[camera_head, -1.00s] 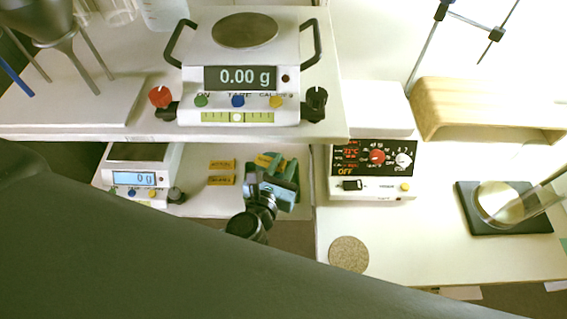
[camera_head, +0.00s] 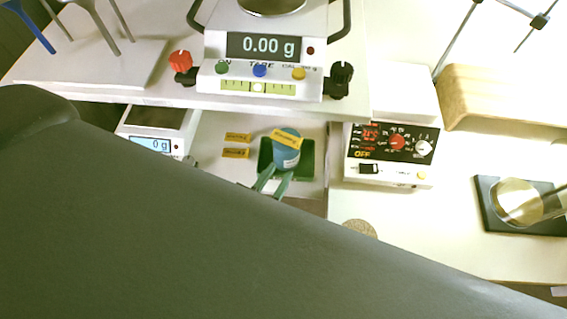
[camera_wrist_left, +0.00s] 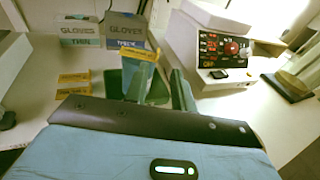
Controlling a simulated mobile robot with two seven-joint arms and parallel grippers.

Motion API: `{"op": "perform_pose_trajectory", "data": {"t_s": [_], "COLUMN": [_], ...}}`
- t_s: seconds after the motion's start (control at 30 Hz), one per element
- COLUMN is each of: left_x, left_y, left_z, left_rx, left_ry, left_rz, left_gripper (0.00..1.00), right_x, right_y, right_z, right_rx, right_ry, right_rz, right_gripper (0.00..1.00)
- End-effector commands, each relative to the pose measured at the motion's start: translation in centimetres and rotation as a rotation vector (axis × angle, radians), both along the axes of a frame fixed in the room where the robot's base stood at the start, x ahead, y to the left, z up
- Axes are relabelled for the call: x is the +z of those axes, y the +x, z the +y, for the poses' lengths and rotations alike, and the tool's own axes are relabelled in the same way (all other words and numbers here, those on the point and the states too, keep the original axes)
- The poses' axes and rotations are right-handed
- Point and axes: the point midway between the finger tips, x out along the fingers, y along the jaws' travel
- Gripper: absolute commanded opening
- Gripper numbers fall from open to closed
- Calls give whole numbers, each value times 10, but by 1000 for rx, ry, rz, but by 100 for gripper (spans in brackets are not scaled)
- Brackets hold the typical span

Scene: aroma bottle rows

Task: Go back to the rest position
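My left gripper (camera_head: 272,184) shows in the head view as two slim teal fingers past the edge of my dark arm. They stand apart. A blue bottle or cup (camera_head: 286,157) with a yellow label stands on a dark green base (camera_head: 306,160) just beyond the fingertips. In the left wrist view the fingers (camera_wrist_left: 160,88) are parted with a gap between them, and the yellow-labelled object (camera_wrist_left: 139,70) is ahead, partly covered by the left finger. I cannot tell whether a finger touches it. My right gripper is not in view.
Two yellow labels (camera_head: 236,153) lie left of the bottle. A small scale (camera_head: 157,145) stands further left. A shelf with a large balance (camera_head: 262,75) overhangs behind. A hot-plate-like control box (camera_head: 392,155) is at the right. Glove boxes (camera_wrist_left: 125,32) stand behind in the wrist view.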

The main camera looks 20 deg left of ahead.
Motion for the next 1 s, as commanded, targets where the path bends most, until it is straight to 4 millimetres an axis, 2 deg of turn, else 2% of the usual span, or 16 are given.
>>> {"op": "perform_pose_trajectory", "data": {"t_s": [0.7, 0.77, 0.87, 1.0], "left_x": [3, 6, 15, 25], "left_y": [-3, -4, -7, -16], "left_z": [1, 1, 2, 0], "left_rx": [-6, -16, -47, -121], "left_ry": [30, 84, 256, 628], "left_rz": [-14, -38, -106, -222], "left_gripper": [25, 25, 25, 25], "right_x": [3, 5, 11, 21], "right_y": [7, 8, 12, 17], "right_z": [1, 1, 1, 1], "right_rx": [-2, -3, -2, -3], "right_ry": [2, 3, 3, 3], "right_rz": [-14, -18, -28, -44], "right_gripper": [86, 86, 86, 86]}}
